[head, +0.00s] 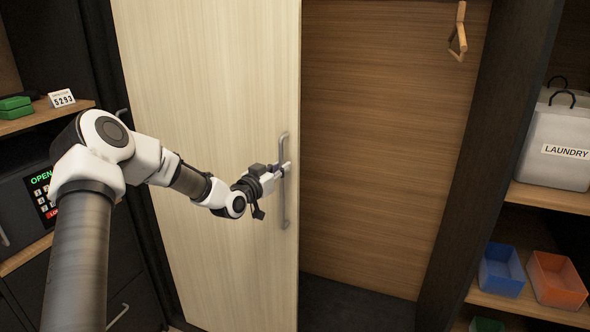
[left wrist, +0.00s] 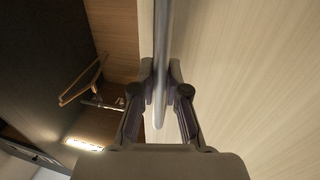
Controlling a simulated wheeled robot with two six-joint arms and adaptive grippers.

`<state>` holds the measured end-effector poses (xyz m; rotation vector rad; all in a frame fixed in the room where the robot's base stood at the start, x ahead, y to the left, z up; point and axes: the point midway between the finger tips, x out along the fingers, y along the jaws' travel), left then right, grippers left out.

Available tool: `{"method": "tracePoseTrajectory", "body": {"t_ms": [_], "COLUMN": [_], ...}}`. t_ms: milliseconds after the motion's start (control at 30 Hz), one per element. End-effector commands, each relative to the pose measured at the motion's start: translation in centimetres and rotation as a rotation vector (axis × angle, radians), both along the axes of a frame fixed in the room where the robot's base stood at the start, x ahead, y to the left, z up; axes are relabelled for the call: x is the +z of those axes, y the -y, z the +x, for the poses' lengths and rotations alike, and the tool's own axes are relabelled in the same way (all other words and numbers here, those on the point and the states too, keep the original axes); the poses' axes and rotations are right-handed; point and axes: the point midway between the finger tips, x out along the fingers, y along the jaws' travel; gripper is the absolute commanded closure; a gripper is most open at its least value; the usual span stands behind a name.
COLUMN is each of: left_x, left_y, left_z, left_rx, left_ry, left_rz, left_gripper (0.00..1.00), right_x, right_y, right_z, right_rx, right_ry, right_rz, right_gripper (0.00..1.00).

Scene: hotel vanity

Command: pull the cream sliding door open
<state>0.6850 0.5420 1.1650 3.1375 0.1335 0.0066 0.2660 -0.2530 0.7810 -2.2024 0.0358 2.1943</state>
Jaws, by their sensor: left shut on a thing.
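The cream sliding door (head: 215,75) covers the left part of the closet, and the right part stands open. A vertical metal bar handle (head: 283,205) is near the door's right edge. My left gripper (head: 285,170) is at the handle and shut on it around the middle of the bar. In the left wrist view, the bar (left wrist: 162,45) runs between the two fingers (left wrist: 160,95), with the cream door face (left wrist: 250,60) on the right. My right gripper is in neither view.
The open closet shows a wood back panel (head: 385,150) and a wooden hanger (head: 459,35). On the right shelves are a laundry bag (head: 557,140), a blue bin (head: 501,270) and an orange bin (head: 556,282). A safe with a keypad (head: 42,195) is at left.

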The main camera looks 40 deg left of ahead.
Motion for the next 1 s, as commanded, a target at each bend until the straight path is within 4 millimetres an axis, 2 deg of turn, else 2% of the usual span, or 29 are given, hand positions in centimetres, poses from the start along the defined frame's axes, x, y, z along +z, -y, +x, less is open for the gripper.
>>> {"method": "tracePoseTrajectory", "body": {"t_ms": [400, 433, 500, 833, 1000], "left_x": [0.0, 0.0, 0.0, 0.0, 0.0], "left_y": [-0.4, -0.4, -0.4, -0.4, -0.2], "left_z": [-0.1, -0.1, -0.1, -0.3, -2.6], "left_rx": [-0.001, -0.001, -0.001, -0.001, 0.000], "left_ry": [-0.001, -0.001, -0.001, -0.001, 0.002], "left_rz": [0.002, 0.002, 0.001, -0.001, -0.009], "left_gripper": [1.00, 0.83, 0.61, 0.61, 0.61], "right_x": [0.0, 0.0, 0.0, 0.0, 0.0], "right_y": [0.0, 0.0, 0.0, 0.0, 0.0], "right_z": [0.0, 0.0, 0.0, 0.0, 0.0], "right_rx": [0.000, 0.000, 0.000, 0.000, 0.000], "right_ry": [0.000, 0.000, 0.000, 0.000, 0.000], "right_rz": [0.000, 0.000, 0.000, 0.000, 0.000], "right_gripper": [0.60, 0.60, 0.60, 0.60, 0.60]}}
